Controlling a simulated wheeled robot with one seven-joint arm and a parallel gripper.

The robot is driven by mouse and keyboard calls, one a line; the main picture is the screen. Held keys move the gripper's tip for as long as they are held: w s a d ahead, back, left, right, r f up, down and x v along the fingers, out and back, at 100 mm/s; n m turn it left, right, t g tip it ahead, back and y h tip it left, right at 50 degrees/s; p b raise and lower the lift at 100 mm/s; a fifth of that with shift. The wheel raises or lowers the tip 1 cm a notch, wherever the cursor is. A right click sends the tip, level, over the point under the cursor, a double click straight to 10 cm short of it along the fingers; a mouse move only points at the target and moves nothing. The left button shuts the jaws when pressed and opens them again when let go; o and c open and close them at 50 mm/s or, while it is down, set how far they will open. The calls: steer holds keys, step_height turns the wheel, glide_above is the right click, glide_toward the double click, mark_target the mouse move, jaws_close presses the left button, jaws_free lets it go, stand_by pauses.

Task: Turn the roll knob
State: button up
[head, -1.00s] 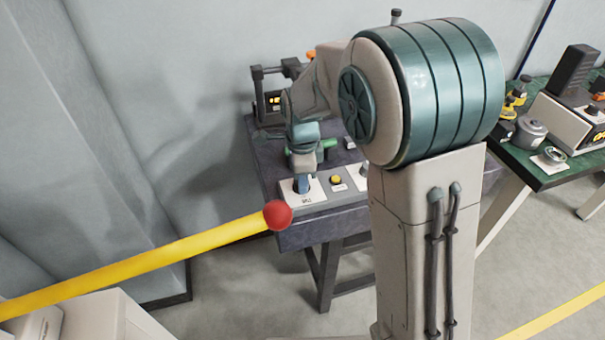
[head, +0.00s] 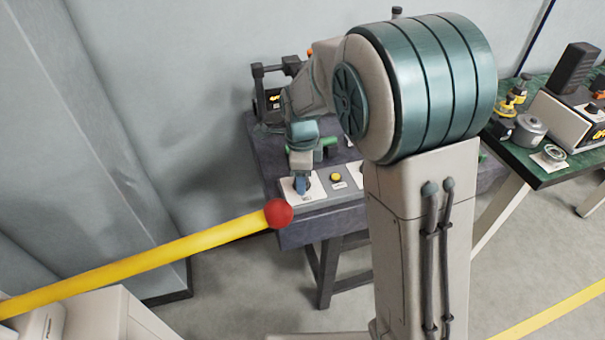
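My gripper (head: 301,185) points down, with its blue fingers at a white plate (head: 313,192) on the front left of the dark workbench. The plate carries small dark lettering at its front, too small to read for sure. A dark knob-like part shows beside the fingers, but the fingers hide most of it. The fingertips are at the plate or just above it. The view is too small and too steep to tell whether they are open or closed around the knob.
Another white plate (head: 356,172) is mostly hidden by my arm. A yellow bar with a red ball end (head: 278,213) crosses in front of the workbench (head: 318,232). A green-topped table (head: 548,176) with equipment stands right.

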step_height(320, 180, up, 14)
steer(key=shift+s+f, duration=0.15)
steer(key=shift+s, duration=0.2)
stand_by(0.6)
steer(key=s+d+f+n+t, duration=0.1)
steer(key=s+d+f+n, duration=0.1)
steer(key=s+d+n, duration=0.5)
steer(key=s+d+f+n+t, duration=0.1)
steer(key=s+d+f+n, duration=0.1)
steer(key=s+d+n, duration=0.5)
steer(key=shift+s+f+n, duration=0.2)
steer(key=shift+s+n, duration=2)
steer(key=shift+s, duration=0.3)
